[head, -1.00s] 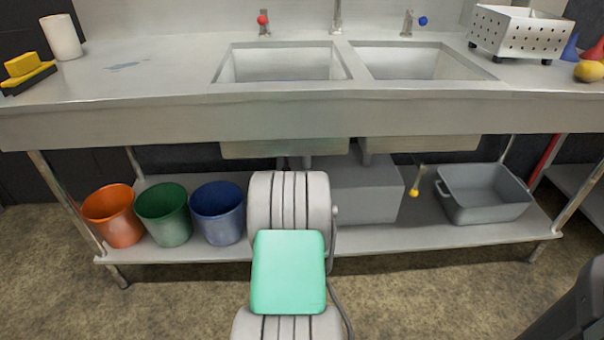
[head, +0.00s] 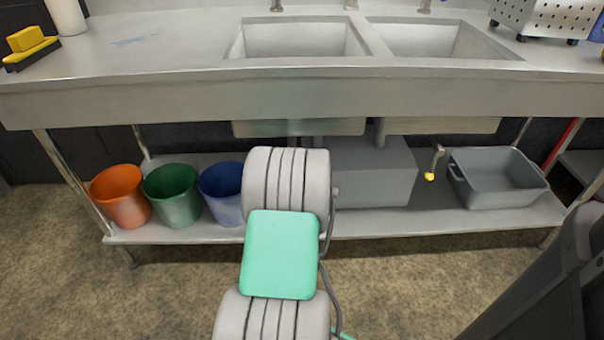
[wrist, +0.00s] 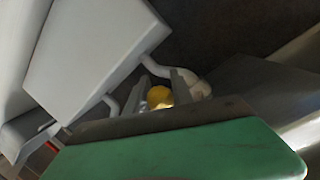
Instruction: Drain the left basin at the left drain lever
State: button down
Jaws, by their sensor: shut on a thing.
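The left basin (head: 300,41) is set in the steel counter, and its underside (head: 270,128) shows below the counter's front. In the wrist view my gripper (wrist: 163,92) is shut on a yellow knob (wrist: 159,97), which sits between the two grey fingers. I take this for the knob of the left drain lever; its shaft is hidden. In the head view my arm hides my gripper and that lever. A second drain lever with a yellow knob (head: 430,177) hangs under the right basin (head: 428,41), to the right of my arm.
Orange (head: 121,197), green (head: 172,196) and blue (head: 220,193) buckets stand on the lower shelf (head: 400,222). A grey box (head: 372,172) is behind my arm. A grey tub (head: 498,180) stands at the right. The counter front (head: 300,100) overhangs the shelf.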

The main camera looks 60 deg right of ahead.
jog(key=shift+w+a+m, duration=0.25)
jog(key=shift+w+m, duration=0.15)
jog(key=c, duration=1.1)
grip_release()
jog(key=shift+a, duration=0.1)
jog(key=p+v, duration=0.2)
jog(key=v, duration=0.5)
jog(key=shift+s+a, duration=0.25)
jog(key=shift+r, duration=0.1)
